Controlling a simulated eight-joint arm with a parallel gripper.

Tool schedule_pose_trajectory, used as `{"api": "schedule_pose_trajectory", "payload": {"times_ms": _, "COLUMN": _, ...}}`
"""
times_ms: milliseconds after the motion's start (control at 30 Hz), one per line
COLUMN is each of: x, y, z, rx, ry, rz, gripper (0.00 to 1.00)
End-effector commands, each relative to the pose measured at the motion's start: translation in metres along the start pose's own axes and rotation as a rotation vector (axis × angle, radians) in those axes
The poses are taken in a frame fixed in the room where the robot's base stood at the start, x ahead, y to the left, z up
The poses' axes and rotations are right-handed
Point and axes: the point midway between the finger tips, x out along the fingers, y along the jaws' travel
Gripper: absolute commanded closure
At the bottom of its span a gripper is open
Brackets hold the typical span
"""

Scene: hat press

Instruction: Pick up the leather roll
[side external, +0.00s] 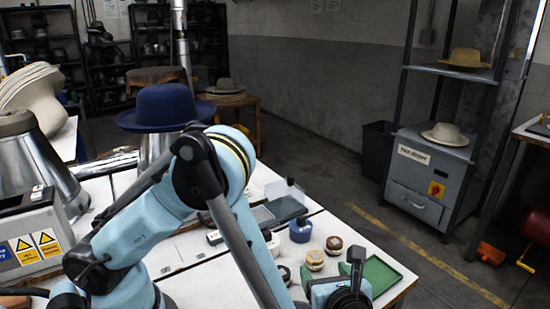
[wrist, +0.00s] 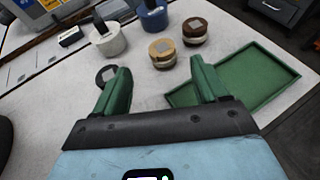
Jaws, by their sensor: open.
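Several small round rolls stand on the white table. A brown-topped roll (wrist: 194,26), which looks most like leather, also shows in the side view (side external: 334,243). A tan roll (wrist: 162,50) is just nearer to me and shows in the side view (side external: 314,258). A dark roll (wrist: 103,73) is partly hidden behind my left finger; it also shows in the side view (side external: 284,273). My gripper (wrist: 160,72) is open, its two green fingers apart with bare table between them. The brown and tan rolls are beyond the fingertips. In the side view my gripper is at the bottom, partly cut off.
A green tray (wrist: 287,72) lies right of my right finger. A blue pot (wrist: 153,18) and a pale pot (wrist: 109,42) stand beyond the rolls. In the side view, a blue hat (side external: 165,107) sits on a metal form behind my arm. The table's right edge is near the tray.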

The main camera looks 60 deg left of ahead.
Motion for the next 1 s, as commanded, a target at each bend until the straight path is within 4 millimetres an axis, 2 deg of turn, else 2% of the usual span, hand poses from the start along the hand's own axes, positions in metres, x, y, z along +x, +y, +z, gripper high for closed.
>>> {"api": "schedule_pose_trajectory", "payload": {"times_ms": 100, "x": 0.013, "y": 0.000, "z": 0.000, "rx": 0.000, "ry": 0.000, "rz": 0.001, "gripper": 0.27}}
{"api": "schedule_pose_trajectory", "payload": {"times_ms": 267, "x": 0.022, "y": -0.001, "z": 0.000, "rx": -0.001, "ry": 0.000, "rz": 0.002, "gripper": 0.27}}
{"api": "schedule_pose_trajectory", "payload": {"times_ms": 500, "x": 0.056, "y": -0.003, "z": 0.002, "rx": -0.003, "ry": 0.000, "rz": 0.003, "gripper": 0.27}}
{"api": "schedule_pose_trajectory", "payload": {"times_ms": 600, "x": 0.065, "y": -0.003, "z": 0.002, "rx": -0.002, "ry": 0.000, "rz": 0.001, "gripper": 0.27}}
{"api": "schedule_pose_trajectory", "payload": {"times_ms": 867, "x": 0.068, "y": -0.004, "z": 0.002, "rx": -0.001, "ry": 0.000, "rz": -0.001, "gripper": 0.27}}
{"api": "schedule_pose_trajectory", "payload": {"times_ms": 900, "x": 0.068, "y": -0.004, "z": 0.002, "rx": -0.001, "ry": 0.001, "rz": -0.001, "gripper": 0.29}}
{"api": "schedule_pose_trajectory", "payload": {"times_ms": 1000, "x": 0.068, "y": -0.004, "z": 0.002, "rx": -0.001, "ry": 0.001, "rz": -0.001, "gripper": 0.44}}
